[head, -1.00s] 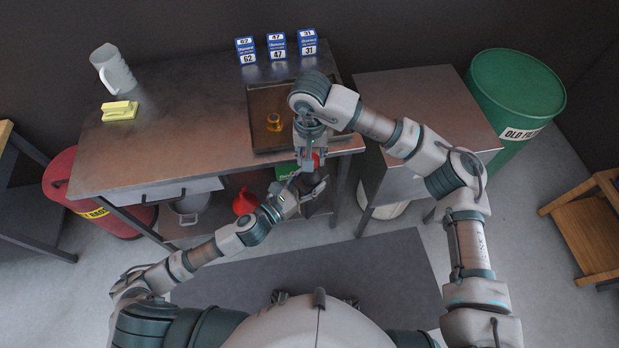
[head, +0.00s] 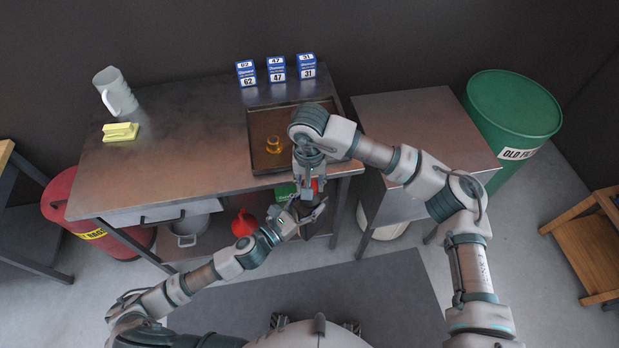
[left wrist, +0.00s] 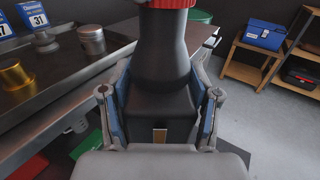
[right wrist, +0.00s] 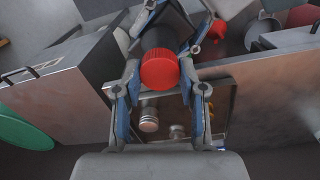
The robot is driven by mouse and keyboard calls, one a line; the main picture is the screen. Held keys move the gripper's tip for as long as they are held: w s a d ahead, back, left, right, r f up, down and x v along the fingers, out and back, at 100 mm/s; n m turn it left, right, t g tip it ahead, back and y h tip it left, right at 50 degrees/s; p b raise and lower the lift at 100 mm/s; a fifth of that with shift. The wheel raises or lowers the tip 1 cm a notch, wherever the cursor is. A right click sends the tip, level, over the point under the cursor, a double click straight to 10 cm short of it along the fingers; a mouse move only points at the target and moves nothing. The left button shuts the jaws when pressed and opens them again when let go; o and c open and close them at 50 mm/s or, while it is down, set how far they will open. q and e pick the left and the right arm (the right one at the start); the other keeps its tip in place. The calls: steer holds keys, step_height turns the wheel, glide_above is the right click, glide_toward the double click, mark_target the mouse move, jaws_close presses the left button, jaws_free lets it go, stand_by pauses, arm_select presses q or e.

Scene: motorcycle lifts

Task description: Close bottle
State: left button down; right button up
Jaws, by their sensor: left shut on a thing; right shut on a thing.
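A black bottle (left wrist: 160,60) stands close in the left wrist view, between the fingers of my left gripper (left wrist: 160,100), which is shut on its body. A red cap (right wrist: 160,69) is at the bottle's top. My right gripper (right wrist: 160,90) is shut on the cap, with one finger on each side. In the head view my left gripper (head: 300,210) and right gripper (head: 306,182) meet just in front of the table's front edge. The bottle is mostly hidden there by the arms. How tightly the cap sits on the neck cannot be seen.
A metal table (head: 190,130) bears a dark tray (head: 262,165) with a gold piece (head: 273,145), several blue boxes (head: 277,69), a jug (head: 115,92) and a yellow block (head: 121,132). A red funnel (head: 244,224) is on the shelf below. A green barrel (head: 515,105) stands right.

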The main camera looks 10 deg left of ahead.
steer(key=shift+f, duration=0.55)
stand_by(0.5)
